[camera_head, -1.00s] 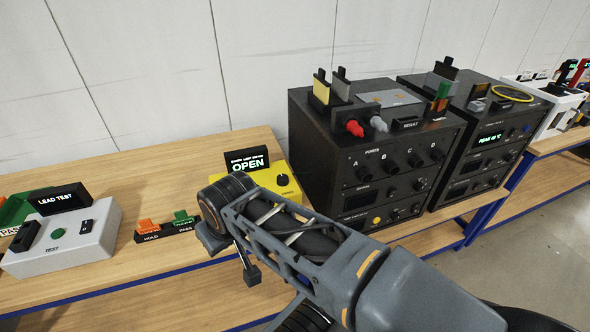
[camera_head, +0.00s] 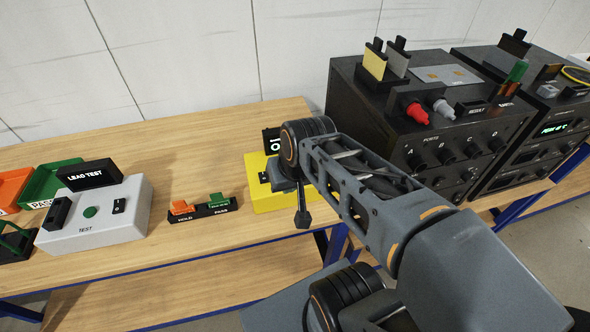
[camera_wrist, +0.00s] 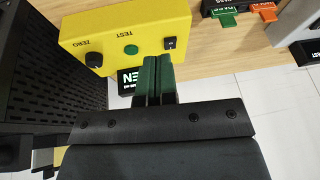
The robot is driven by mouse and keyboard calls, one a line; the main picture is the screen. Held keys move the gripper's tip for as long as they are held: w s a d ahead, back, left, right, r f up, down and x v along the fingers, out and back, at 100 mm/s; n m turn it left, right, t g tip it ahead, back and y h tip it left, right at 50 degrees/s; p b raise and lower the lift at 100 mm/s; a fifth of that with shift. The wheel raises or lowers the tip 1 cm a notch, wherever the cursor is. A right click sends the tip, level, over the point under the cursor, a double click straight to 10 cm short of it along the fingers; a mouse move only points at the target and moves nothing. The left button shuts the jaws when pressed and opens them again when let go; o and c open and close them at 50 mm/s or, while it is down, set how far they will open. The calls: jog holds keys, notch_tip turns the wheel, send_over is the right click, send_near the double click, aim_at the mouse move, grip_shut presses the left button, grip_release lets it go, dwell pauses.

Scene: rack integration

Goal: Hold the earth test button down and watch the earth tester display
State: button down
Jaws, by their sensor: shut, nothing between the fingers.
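The yellow earth tester (camera_head: 262,198) stands on the wooden bench, largely hidden behind my arm in the head view. In the wrist view the yellow tester (camera_wrist: 90,25) shows a green TEST button (camera_wrist: 131,50), a black ZERO knob (camera_wrist: 94,60) and a black switch (camera_wrist: 169,43). Its display (camera_wrist: 130,77) is partly covered and only the letters "EN" show. My gripper (camera_wrist: 157,62) has its green fingers closed together with nothing between them. The fingertips appear beside the TEST button, over the display side. I cannot tell their height above the box.
A grey lead test box (camera_head: 95,228) and a HOLD/PASS tag stand (camera_head: 200,208) are on the bench to the left. A black rack unit (camera_head: 350,95) with knobs and red and grey plugs stands close on the right. Bare bench lies behind the tag stand.

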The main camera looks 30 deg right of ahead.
jog(key=w+d+f+m+y+p, duration=0.1)
jog(key=w+d+f+m+y, duration=0.1)
jog(key=w+d+m+y, duration=0.5)
jog(key=w+d+m, duration=0.2)
jog(key=w+m, duration=0.4)
jog(key=w, duration=0.1)
jog(key=shift+w+d+f+m+p, duration=0.25)
jog(key=shift+w+f+m+p, duration=0.05)
jog(key=shift+w+f+p, duration=0.1)
notch_tip(320, 180, down, 9)
jog(key=b, duration=0.6)
jog(key=shift+r+b, duration=0.1)
jog(key=shift+b, duration=0.3)
jog(key=shift+s, duration=0.1)
dwell(1.0)
jog(key=shift+f+b, duration=0.35)
jog(key=shift+f, duration=0.05)
